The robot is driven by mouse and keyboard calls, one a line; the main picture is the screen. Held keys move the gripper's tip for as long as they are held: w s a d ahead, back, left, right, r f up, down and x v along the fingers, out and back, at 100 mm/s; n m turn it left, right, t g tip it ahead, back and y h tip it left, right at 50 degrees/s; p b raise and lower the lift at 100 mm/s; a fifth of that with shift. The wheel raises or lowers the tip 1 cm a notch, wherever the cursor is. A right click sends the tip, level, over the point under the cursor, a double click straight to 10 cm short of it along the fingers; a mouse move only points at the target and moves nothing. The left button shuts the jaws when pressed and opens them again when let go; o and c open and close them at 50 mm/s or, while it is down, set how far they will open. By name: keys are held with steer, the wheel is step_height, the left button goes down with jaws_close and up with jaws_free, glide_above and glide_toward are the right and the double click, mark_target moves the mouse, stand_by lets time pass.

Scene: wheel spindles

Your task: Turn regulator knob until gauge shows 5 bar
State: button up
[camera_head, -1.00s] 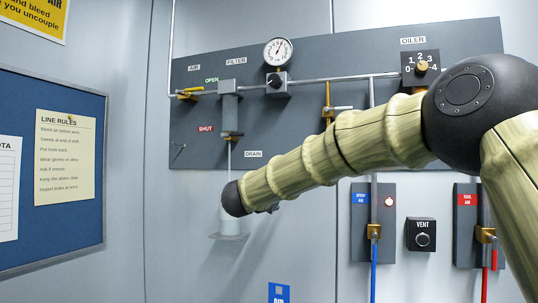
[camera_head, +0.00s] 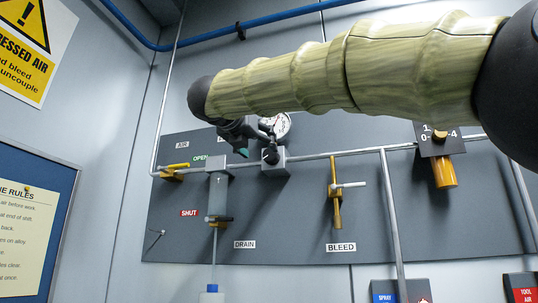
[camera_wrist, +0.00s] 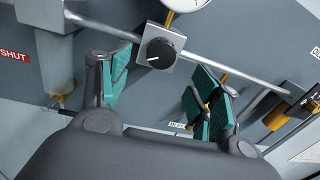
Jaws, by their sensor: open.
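The black regulator knob (camera_head: 270,155) sits on a grey square block on the pipe, below the round white gauge. The gauge (camera_head: 282,125) is partly covered by my gripper in the head view, so its reading cannot be told. My gripper (camera_head: 253,145) is open just left of and in front of the knob. In the wrist view the knob (camera_wrist: 160,52) shows ahead between the two teal-padded fingers of my gripper (camera_wrist: 163,65), apart from both. A white line on its face points left. Only the gauge's lower rim (camera_wrist: 186,4) shows there.
The horizontal pipe (camera_head: 340,153) runs across the dark panel (camera_head: 290,220). A yellow air valve handle (camera_head: 175,167) and filter (camera_head: 217,195) are left of the regulator. The bleed valve (camera_head: 336,190) and oiler (camera_head: 440,150) are to its right.

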mark_target(269, 155)
steer(key=p+x, duration=0.1)
steer(key=x, duration=0.6)
steer(key=shift+w+d+p, duration=0.15)
steer(key=shift+w+p, duration=0.2)
steer(key=shift+p, duration=0.05)
steer(key=c, duration=1)
steer(key=shift+c, duration=0.2)
steer(key=shift+n, duration=0.4)
steer(key=n+p, duration=0.2)
steer(key=n, duration=0.1)
steer(key=shift+n, duration=0.3)
steer(key=shift+n+t+p, duration=0.3)
steer(key=shift+n+p, duration=0.75)
steer(key=shift+n, duration=0.75)
steer(key=shift+f, duration=0.1)
